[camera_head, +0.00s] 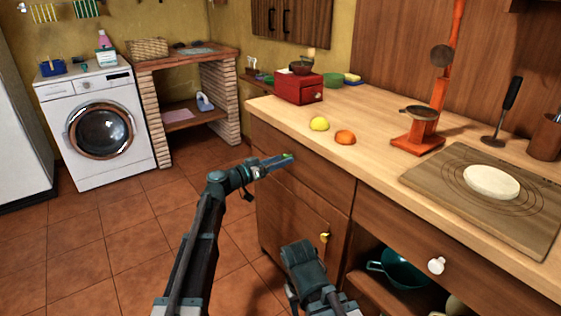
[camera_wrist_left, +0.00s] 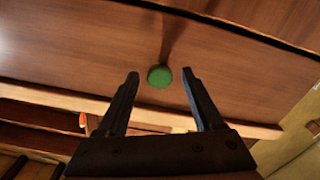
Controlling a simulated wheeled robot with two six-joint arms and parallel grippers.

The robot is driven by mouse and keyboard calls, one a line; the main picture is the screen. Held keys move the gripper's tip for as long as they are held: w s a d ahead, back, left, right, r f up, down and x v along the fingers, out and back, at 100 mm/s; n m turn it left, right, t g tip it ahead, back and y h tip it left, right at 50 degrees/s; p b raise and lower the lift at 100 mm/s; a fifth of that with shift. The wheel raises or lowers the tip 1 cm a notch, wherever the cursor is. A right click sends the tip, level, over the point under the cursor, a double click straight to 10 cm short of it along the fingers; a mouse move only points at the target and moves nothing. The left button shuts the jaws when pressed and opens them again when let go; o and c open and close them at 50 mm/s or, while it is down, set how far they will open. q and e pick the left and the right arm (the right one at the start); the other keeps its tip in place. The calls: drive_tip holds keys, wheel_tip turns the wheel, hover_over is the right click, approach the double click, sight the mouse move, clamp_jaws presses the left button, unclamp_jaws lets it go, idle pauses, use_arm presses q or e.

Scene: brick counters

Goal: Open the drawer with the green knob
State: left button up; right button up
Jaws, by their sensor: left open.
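The wooden drawer (camera_head: 322,179) lies under the counter's left end, and its front looks flush with the cabinet. Its green knob (camera_head: 288,155) is mostly hidden by my left gripper (camera_head: 276,161) in the head view. In the left wrist view the round green knob (camera_wrist_left: 160,77) shows clearly between the two open fingers of my left gripper (camera_wrist_left: 160,73). The fingers point at the drawer front (camera_wrist_left: 75,60); I cannot tell whether they reach around the knob. A dark part of my other arm shows low in the head view, but no right fingertips are seen.
A drawer with a white knob (camera_head: 437,265) is to the right, above an open shelf with a teal colander (camera_head: 402,268). A lemon (camera_head: 320,124) and an orange (camera_head: 345,137) lie on the counter. Tiled floor left is clear.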

use_arm(q)
drive_tip(key=shift+w+d, duration=0.1)
drive_tip(key=shift+d, duration=0.05)
clamp_jaws()
idle(0.4)
idle(1.0)
